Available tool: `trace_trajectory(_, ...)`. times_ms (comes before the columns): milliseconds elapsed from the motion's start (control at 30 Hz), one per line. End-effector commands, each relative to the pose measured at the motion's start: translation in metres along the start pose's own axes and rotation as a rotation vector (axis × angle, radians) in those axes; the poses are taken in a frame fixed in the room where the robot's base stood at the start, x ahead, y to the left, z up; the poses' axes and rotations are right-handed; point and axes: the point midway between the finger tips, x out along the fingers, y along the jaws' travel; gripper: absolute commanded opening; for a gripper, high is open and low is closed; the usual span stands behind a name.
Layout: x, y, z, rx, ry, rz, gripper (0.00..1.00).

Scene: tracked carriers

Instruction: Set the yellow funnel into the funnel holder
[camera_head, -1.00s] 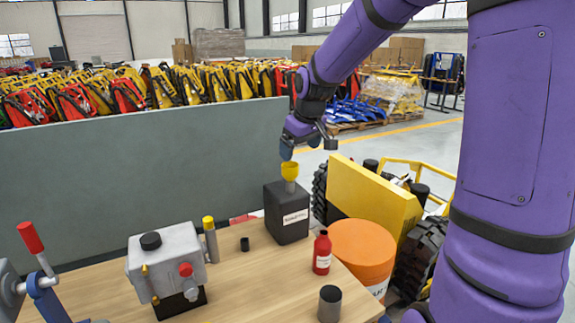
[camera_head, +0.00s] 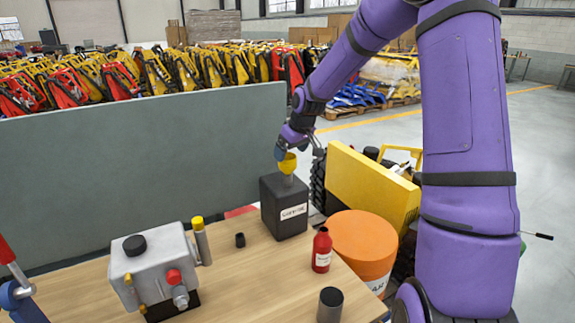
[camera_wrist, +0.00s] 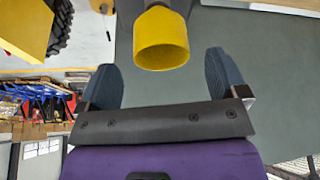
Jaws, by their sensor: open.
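The yellow funnel (camera_head: 287,163) stands with its wide cup upward over a short grey stem or collar (camera_head: 288,181) on top of a black labelled box (camera_head: 283,210). I cannot tell for sure whether that box is the funnel holder. My gripper (camera_head: 284,152) is at the funnel's rim in the head view. In the wrist view the funnel (camera_wrist: 161,42) lies just ahead of and between the tips of my open gripper (camera_wrist: 165,75). Clear gaps show on both sides, and neither finger appears to touch it.
A grey machine (camera_head: 152,268), a yellow-capped cylinder (camera_head: 202,240), a small black cap (camera_head: 240,240), a red bottle (camera_head: 322,251) and a dark-topped cylinder (camera_head: 330,304) stand on the wooden table (camera_head: 245,285). A grey panel (camera_head: 130,165) rises behind. An orange drum (camera_head: 362,248) stands at right.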

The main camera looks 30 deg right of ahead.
Motion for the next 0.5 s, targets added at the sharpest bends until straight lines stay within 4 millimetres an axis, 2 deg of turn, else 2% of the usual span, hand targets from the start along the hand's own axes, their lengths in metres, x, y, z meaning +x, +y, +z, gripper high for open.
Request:
trace_trajectory(167,0.014,-0.001,0.002,0.001,-0.001,-0.002,0.92)
trace_trajectory(400,0.047,-0.002,0.004,-0.001,-0.002,-0.002,0.92)
trace_trajectory(500,0.051,-0.001,0.004,0.000,0.000,0.000,0.92)
